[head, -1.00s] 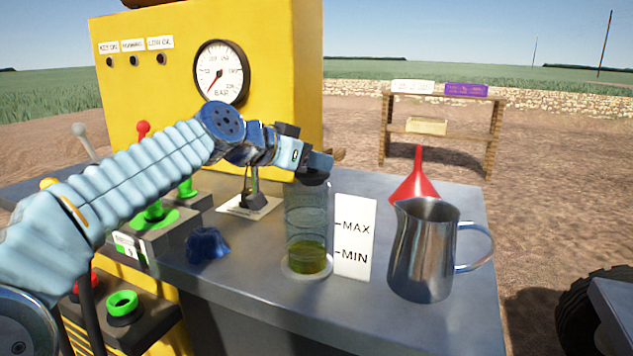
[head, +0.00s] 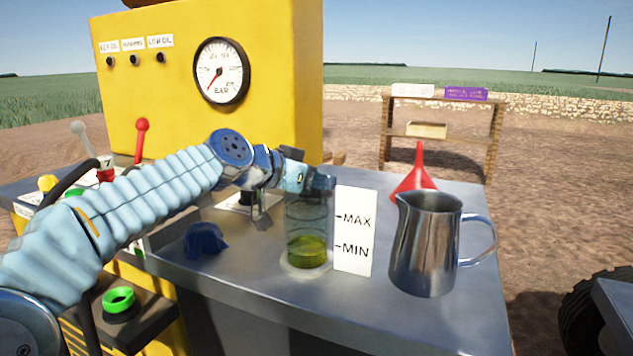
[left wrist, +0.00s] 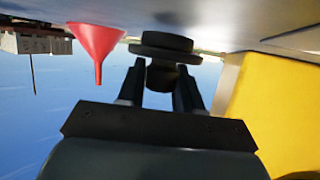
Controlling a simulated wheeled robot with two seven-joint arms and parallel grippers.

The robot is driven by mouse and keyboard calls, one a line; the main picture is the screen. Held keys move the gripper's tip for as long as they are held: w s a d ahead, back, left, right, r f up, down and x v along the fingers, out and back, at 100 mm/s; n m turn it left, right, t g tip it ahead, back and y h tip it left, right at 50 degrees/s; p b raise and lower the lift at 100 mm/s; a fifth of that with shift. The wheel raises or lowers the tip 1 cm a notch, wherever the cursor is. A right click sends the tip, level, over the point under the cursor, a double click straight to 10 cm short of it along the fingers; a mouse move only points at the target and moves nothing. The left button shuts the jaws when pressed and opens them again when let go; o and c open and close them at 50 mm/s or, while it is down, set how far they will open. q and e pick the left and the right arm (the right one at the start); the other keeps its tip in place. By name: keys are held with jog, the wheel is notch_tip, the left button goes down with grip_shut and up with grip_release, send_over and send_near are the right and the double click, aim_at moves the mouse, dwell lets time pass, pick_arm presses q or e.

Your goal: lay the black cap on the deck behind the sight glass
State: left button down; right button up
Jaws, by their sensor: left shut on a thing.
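The sight glass (head: 306,225) is a clear upright cylinder on the grey deck (head: 225,272), with yellow-green oil in its bottom. A white MAX/MIN card (head: 355,232) stands to its right. My left gripper (head: 318,183) is at the height of the glass's top; the head view does not settle whether it is over or behind it. In the left wrist view my left gripper (left wrist: 162,75) is shut on the black cap (left wrist: 165,46), whose wide disc sticks out beyond the fingertips near a grey surface. The cap is not clear in the head view. My right gripper is out of view.
A steel jug (head: 425,245) and a red funnel (head: 415,178) stand right of the card. A blue rag (head: 205,240) lies left of the glass. The yellow cabinet (head: 280,90) with its gauge rises behind. Levers (head: 141,135) stand at the left.

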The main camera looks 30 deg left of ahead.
pick_arm(q)
jog(key=shift+f, duration=0.55)
jog(key=c, duration=0.8)
grip_release()
jog(key=shift+d+f, duration=0.1)
jog(key=shift+f, duration=0.05)
jog(key=shift+o, duration=0.2)
jog(key=shift+r+p, duration=0.9)
jog(key=shift+p, duration=0.1)
jog(key=shift+s+a+r+b, duration=0.1)
jog(key=shift+s+a+b, duration=0.15)
jog(key=shift+s, duration=0.25)
jog(key=shift+s+a+r+b, duration=0.1)
jog(key=shift+s+a+b, duration=0.15)
jog(key=shift+s, duration=0.2)
jog(key=v, duration=1)
jog(key=shift+r, duration=0.2)
jog(key=shift+w+d, duration=0.1)
